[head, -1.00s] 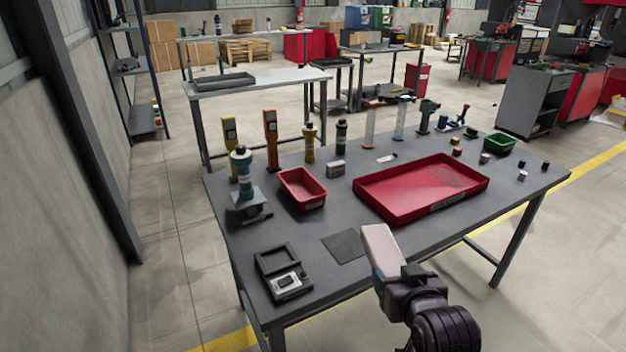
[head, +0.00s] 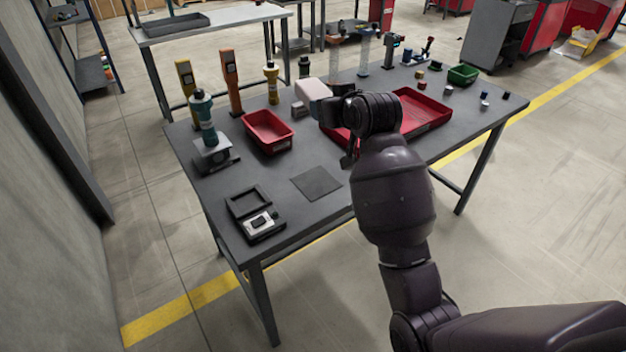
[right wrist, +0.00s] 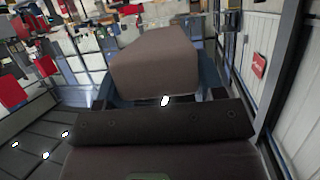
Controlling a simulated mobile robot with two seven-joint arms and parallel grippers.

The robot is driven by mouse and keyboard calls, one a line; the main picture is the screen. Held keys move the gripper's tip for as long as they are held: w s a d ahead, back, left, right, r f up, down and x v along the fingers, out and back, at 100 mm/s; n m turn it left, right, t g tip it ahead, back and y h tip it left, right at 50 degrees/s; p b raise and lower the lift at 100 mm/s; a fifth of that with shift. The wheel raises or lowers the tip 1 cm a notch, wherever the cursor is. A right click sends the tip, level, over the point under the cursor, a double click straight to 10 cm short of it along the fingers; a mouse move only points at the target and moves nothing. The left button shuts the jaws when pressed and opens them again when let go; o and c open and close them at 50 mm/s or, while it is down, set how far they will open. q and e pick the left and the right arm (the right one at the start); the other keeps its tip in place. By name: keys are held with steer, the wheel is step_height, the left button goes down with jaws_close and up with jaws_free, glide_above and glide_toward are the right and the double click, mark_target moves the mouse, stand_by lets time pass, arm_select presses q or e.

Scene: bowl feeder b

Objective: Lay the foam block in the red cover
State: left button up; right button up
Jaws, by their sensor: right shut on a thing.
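The foam block (head: 312,89) is pale pinkish. My right gripper (head: 324,98) is shut on it and holds it up over the table, near the back left of the large shallow red tray. The block also fills the upper middle of the right wrist view (right wrist: 155,62), between the blue-grey fingers of the gripper (right wrist: 160,95). The large red tray, which looks like the red cover (head: 424,112), lies on the table, partly hidden behind my right arm. Its visible right part is empty. My left gripper is not in view.
A smaller, deeper red bin (head: 268,131) stands left of the tray. Upright tools, a scale-like device (head: 212,156) and a green bin (head: 463,74) stand around. A flat dark mat (head: 317,183) and an open black case (head: 256,215) lie in front.

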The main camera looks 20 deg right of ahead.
steer(key=n+y, duration=0.1)
glide_above(324, 192)
step_height(324, 192, down, 5)
steer(key=shift+y, duration=0.3)
steer(key=shift+n, duration=0.3)
steer(key=shift+g, duration=0.3)
step_height(324, 192, down, 19)
steer(key=b, duration=0.3)
steer(key=shift+r+b, duration=0.1)
steer(key=shift+b, duration=0.3)
steer(key=shift+f, duration=0.45)
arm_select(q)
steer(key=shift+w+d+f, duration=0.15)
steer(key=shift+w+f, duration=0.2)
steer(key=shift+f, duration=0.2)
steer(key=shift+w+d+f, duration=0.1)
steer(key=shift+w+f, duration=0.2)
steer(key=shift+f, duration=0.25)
